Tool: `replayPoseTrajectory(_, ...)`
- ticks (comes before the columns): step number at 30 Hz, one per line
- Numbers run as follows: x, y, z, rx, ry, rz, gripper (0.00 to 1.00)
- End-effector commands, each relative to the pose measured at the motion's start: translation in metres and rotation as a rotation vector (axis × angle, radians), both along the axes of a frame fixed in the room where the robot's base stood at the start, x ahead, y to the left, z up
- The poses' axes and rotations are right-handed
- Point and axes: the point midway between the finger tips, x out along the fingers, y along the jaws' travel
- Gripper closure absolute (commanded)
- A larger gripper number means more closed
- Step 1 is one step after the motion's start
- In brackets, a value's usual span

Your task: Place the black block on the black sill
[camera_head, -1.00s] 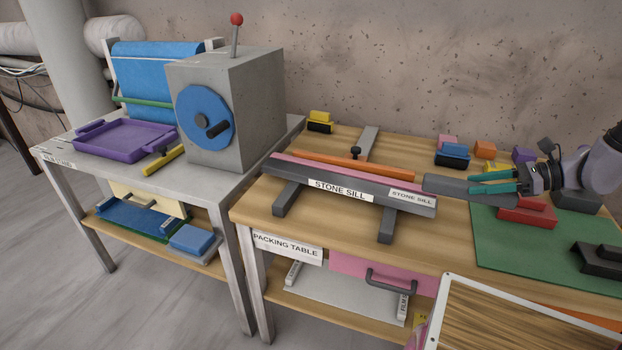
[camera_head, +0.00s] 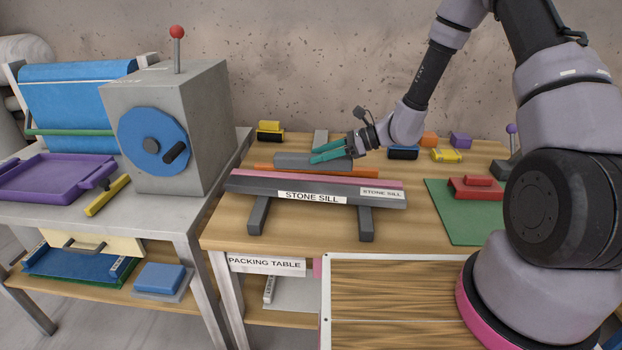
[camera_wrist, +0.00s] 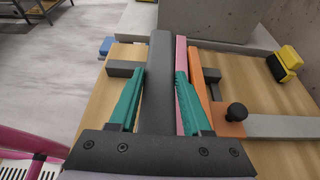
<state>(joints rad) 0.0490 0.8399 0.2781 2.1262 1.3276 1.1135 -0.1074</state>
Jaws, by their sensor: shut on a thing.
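My gripper (camera_head: 330,153) is shut on the black block (camera_head: 290,160), a long dark grey slab. In the wrist view the block (camera_wrist: 159,85) runs lengthwise between the two green fingers. The black sill (camera_head: 250,187) is a long dark bar on two feet, with "STONE SILL" labels on its front and a pink strip along its back edge. In the head view the block appears raised above and behind the sill. In the wrist view the block covers most of the sill's dark top; a foot (camera_wrist: 124,69) and the pink strip (camera_wrist: 181,60) show beside it.
An orange bar (camera_head: 265,168) lies behind the sill, with a grey bar and black knob (camera_wrist: 236,111) by it. A grey machine (camera_head: 205,120) stands left. A red block (camera_head: 475,190) lies on a green mat (camera_head: 445,215) at right. Small coloured blocks line the back.

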Motion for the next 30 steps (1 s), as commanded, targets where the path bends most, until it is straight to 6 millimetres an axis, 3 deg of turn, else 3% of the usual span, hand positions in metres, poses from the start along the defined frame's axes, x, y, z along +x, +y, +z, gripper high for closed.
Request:
replayPoseTrajectory(13, 0.000, 0.000, -0.058, 0.000, 0.001, 0.000, 1.00)
replayPoseTrajectory(26, 0.000, 0.000, -0.066, 0.000, -0.001, 0.000, 1.00)
replayPoseTrajectory(27, 0.000, 0.000, -0.066, 0.000, -0.001, 0.000, 0.48)
replayPoseTrajectory(29, 0.000, 0.000, -0.066, 0.000, -0.002, 0.001, 0.25)
replayPoseTrajectory(30, 0.000, 0.000, -0.066, 0.000, -0.002, 0.001, 0.21)
